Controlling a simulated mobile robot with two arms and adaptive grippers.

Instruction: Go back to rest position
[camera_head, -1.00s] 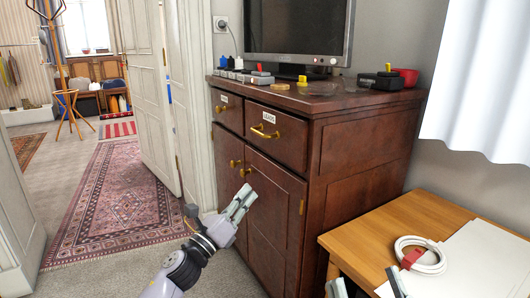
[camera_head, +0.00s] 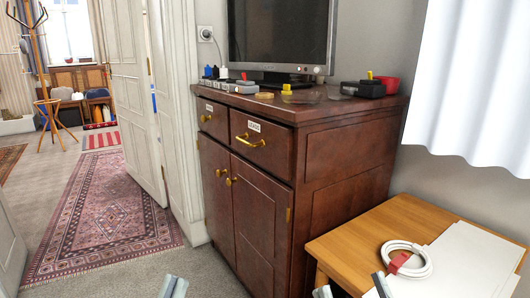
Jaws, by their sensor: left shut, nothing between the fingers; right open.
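My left gripper (camera_head: 174,287) shows only by its fingertips at the bottom edge, left of the cabinet and over the carpet. Its fingers are together with nothing between them. My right gripper (camera_head: 352,289) shows at the bottom edge, its two fingertips wide apart, by the near edge of the wooden table (camera_head: 345,245). It is open and empty. The rest of both arms is out of view.
A dark wooden cabinet (camera_head: 255,215) with brass handles stands ahead, bearing a monitor (camera_head: 283,35) and small items. A coiled white cable (camera_head: 425,262) and papers (camera_head: 475,262) lie on the table. A patterned rug (camera_head: 105,215) leads through the open door (camera_head: 130,90).

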